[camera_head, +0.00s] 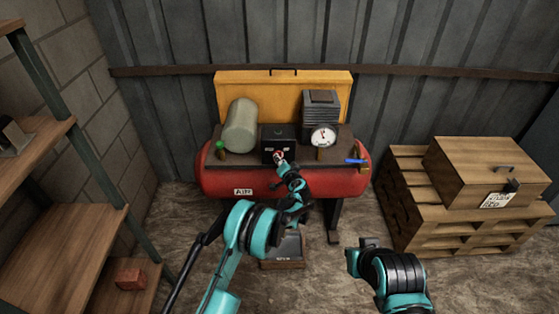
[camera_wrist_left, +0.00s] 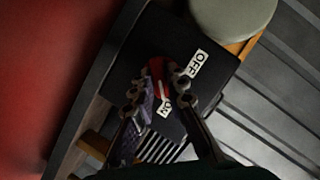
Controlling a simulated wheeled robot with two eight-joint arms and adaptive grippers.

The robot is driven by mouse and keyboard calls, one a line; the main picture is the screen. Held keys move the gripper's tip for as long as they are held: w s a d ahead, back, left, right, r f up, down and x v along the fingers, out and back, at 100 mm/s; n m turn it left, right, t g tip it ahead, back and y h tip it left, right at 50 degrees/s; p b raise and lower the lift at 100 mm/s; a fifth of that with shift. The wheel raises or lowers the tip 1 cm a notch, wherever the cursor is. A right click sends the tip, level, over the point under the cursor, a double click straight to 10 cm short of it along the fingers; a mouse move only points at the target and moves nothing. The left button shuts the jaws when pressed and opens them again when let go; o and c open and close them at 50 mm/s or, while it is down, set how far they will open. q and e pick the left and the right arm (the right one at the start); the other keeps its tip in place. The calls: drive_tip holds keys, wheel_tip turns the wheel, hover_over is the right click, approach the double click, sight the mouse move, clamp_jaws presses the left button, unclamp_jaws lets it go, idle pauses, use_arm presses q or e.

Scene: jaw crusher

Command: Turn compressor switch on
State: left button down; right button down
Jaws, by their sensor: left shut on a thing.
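The compressor (camera_head: 215,182) is a red tank marked AIR with a dark top plate, standing by the back wall. Its black switch box (camera_head: 277,133) sits at the middle of the top plate. The box also shows in the left wrist view (camera_wrist_left: 150,40), with an OFF label (camera_wrist_left: 196,64) and an ON label (camera_wrist_left: 163,107). The red switch knob (camera_wrist_left: 156,68) is on the box face, partly hidden by the fingers. My left gripper (camera_head: 279,159) is at the box front, its fingers shut on the knob from both sides.
A grey-green cylinder (camera_head: 240,126), a ribbed block (camera_head: 320,109), a gauge (camera_head: 323,137) and a blue-handled valve (camera_head: 356,161) surround the switch box. A wooden crate (camera_head: 475,170) on pallets (camera_head: 440,222) stands right. Wooden shelves (camera_head: 62,255) stand left.

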use_arm(q)
drive_tip(key=c, duration=1.5)
unclamp_jaws()
drive_tip(key=shift+c, duration=0.2)
drive_tip(key=shift+s, duration=0.1)
drive_tip(key=v, duration=1.1)
drive_tip(key=shift+s+r, duration=0.15)
drive_tip(key=shift+s, duration=0.2)
